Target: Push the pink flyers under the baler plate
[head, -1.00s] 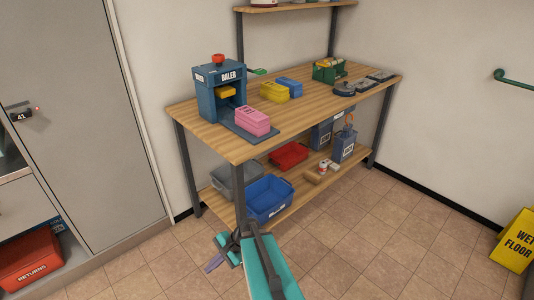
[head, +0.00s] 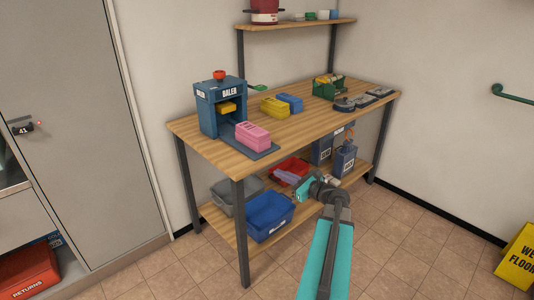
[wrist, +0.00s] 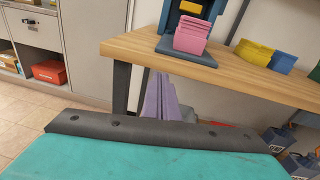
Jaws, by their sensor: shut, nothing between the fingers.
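The pink flyers (head: 252,136) stand as a bundle on the baler's flat tray (head: 258,152), in front of the blue baler (head: 207,112) on the wooden table. The yellow plate (head: 227,107) sits raised inside the baler's opening, behind the flyers. The flyers also show at the top of the wrist view (wrist: 191,35), with the yellow plate (wrist: 191,7) above them. My gripper (head: 285,177) is shut and empty, in front of the table and below its top. Its purple fingers (wrist: 159,97) point up toward the table edge in the wrist view, well apart from the flyers.
Yellow (head: 274,107) and blue (head: 290,102) bundles, a green crate (head: 328,91) and dark weights (head: 345,105) stand farther right on the table. The table's front edge lies between my gripper and the flyers. A blue bin (head: 270,217) stands on the lower shelf.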

